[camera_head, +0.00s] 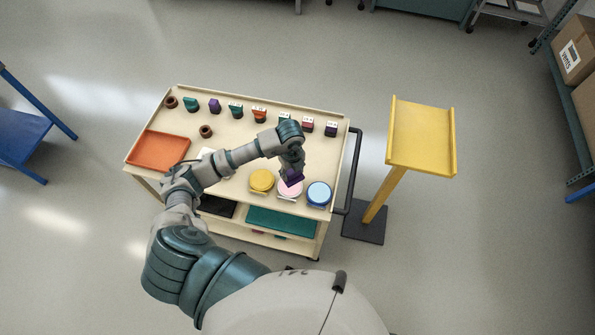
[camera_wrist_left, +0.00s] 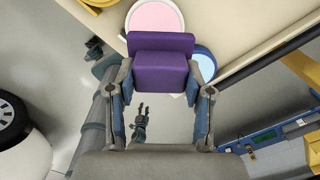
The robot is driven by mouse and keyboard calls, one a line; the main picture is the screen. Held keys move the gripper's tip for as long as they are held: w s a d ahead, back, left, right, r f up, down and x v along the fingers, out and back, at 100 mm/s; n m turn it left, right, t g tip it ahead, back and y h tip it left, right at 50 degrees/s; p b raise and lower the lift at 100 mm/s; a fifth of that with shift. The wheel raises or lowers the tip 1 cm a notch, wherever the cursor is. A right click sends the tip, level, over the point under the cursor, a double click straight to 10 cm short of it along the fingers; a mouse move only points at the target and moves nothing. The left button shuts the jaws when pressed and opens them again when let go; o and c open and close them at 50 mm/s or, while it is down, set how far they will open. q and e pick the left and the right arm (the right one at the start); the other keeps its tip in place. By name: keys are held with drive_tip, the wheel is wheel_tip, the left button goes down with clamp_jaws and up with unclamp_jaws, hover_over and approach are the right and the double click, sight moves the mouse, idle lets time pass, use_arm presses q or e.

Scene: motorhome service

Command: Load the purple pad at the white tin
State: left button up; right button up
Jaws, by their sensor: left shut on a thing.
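My left gripper (camera_head: 291,172) is shut on the purple pad (camera_head: 294,181), a block with a wider plate on its far side. The pad also shows between the fingers in the left wrist view (camera_wrist_left: 160,70). The white tin (camera_head: 289,190) is round with a pale pink top and stands at the cart's front edge. In the left wrist view the tin (camera_wrist_left: 155,16) is just beyond the pad, partly covered by it. The pad overlaps the tin's top in the head view; whether they touch, I cannot tell.
A yellow tin (camera_head: 261,181) stands left of the white tin and a blue tin (camera_head: 319,193) right of it. Several small coloured blocks line the cart's back. An orange tray (camera_head: 160,147) is at the cart's left. A yellow stand (camera_head: 420,135) is on the right.

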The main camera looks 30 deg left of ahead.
sight(290, 179)
use_arm(q)
drive_tip(key=shift+s+a+n+p, duration=0.15)
drive_tip(key=shift+a+n+p, duration=0.15)
drive_tip(key=shift+a+n, duration=0.15)
drive_tip(key=shift+f, duration=0.15)
drive_tip(key=shift+f+b, duration=2.4)
drive_tip(key=shift+f, duration=0.45)
use_arm(e)
drive_tip(key=shift+s+f, duration=0.35)
drive_tip(key=shift+f, duration=0.6)
drive_tip(key=shift+s+f, duration=0.3)
drive_tip(key=shift+f, duration=0.6)
use_arm(q)
drive_tip(key=shift+f+b, duration=0.35)
drive_tip(key=shift+f, duration=0.1)
use_arm(e)
drive_tip(key=shift+f, duration=0.3)
use_arm(q)
drive_tip(key=shift+f, duration=0.1)
use_arm(e)
drive_tip(key=shift+d, duration=0.1)
use_arm(q)
wheel_tip(290, 179, up, 7)
drive_tip(key=p, duration=0.5)
drive_tip(key=shift+p, duration=0.35)
use_arm(e)
wheel_tip(290, 179, up, 6)
drive_tip(key=shift+w+f, duration=0.1)
drive_tip(key=shift+f, duration=0.1)
